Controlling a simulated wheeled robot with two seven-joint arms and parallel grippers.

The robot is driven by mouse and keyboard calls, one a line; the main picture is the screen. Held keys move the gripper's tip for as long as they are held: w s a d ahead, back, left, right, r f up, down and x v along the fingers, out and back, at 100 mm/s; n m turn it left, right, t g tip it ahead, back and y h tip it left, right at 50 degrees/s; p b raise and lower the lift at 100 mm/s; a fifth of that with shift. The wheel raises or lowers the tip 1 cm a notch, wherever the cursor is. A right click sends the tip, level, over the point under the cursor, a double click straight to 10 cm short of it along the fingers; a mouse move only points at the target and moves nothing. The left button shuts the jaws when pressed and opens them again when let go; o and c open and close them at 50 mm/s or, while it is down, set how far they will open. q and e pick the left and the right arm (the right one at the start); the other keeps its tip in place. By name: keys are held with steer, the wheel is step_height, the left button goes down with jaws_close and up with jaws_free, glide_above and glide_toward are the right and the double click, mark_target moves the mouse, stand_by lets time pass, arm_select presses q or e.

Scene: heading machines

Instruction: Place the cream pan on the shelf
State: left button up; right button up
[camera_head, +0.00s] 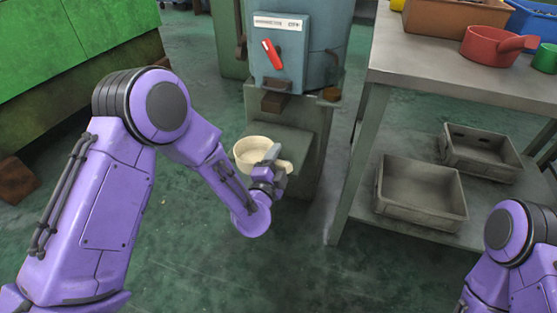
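The cream pan (250,143) is upright at the front of the blue-grey machine, over its low ledge (293,141). Its short handle points right, toward the table. My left gripper (272,158) is at the pan's right side, by the handle, and overlaps the rim and handle. The fingers are small and partly hidden, so I cannot tell whether they are closed on the handle. The shelf unit at the right has a grey top (440,75) and a lower shelf (404,226). My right arm shows at the lower right, but its gripper is out of view.
A red pan (490,46), an orange-brown bin (450,16), a blue bin (533,18) and a green item (546,58) stand on the top. Two grey trays (420,192) (482,151) are on the lower shelf. A green machine (70,40) stands left. Floor (300,260) in front is clear.

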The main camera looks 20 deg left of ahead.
arm_select(q)
steer(key=s+p, duration=0.2)
steer(key=s, duration=1)
steer(key=s+a+f+n+g+y, duration=0.1)
steer(key=s+a+f+n+g, duration=0.5)
steer(key=s+f+n, duration=0.2)
steer(key=s+a+f+n+g+y, duration=0.2)
steer(key=s+a+f+n+g, duration=0.4)
steer(key=s+f+n, duration=0.3)
step_height(320, 180, down, 5)
steer(key=s, duration=0.2)
steer(key=shift+s+r+g+y, duration=0.2)
steer(key=shift+s+g+y, duration=0.1)
steer(key=shift+s, duration=0.1)
steer(key=s+n, duration=0.1)
steer(key=s+a+f+n+g, duration=0.1)
steer(key=s, duration=0.1)
steer(key=s+n+g, duration=0.1)
steer(key=s, duration=0.1)
steer(key=shift+a+f, duration=0.2)
steer(key=shift+f, duration=0.15)
steer(key=c, duration=0.6)
steer(key=shift+s, duration=0.15)
jaws_close()
steer(key=shift+s, duration=0.1)
